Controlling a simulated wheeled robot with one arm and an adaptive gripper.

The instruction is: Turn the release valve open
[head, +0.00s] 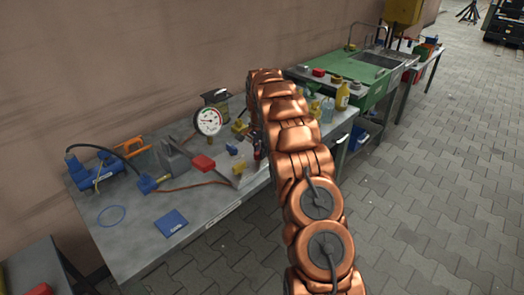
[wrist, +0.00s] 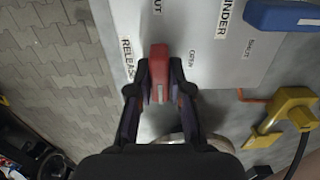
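In the wrist view a red handle (wrist: 158,62) lies beside the label "RELEASE" on a pale panel (wrist: 205,45); I take it as the release valve's handle. My gripper (wrist: 158,75) has its dark fingers on either side of this handle, with no clear gap between the tips and the red part. The handle points up the picture, roughly along the fingers. The valve body under it is largely hidden by my gripper. In the head view my copper arm hides most of the gripper and the valve.
In the wrist view a yellow fitting (wrist: 285,115) and a blue part (wrist: 283,15) lie at the right. Paved floor is free at the right.

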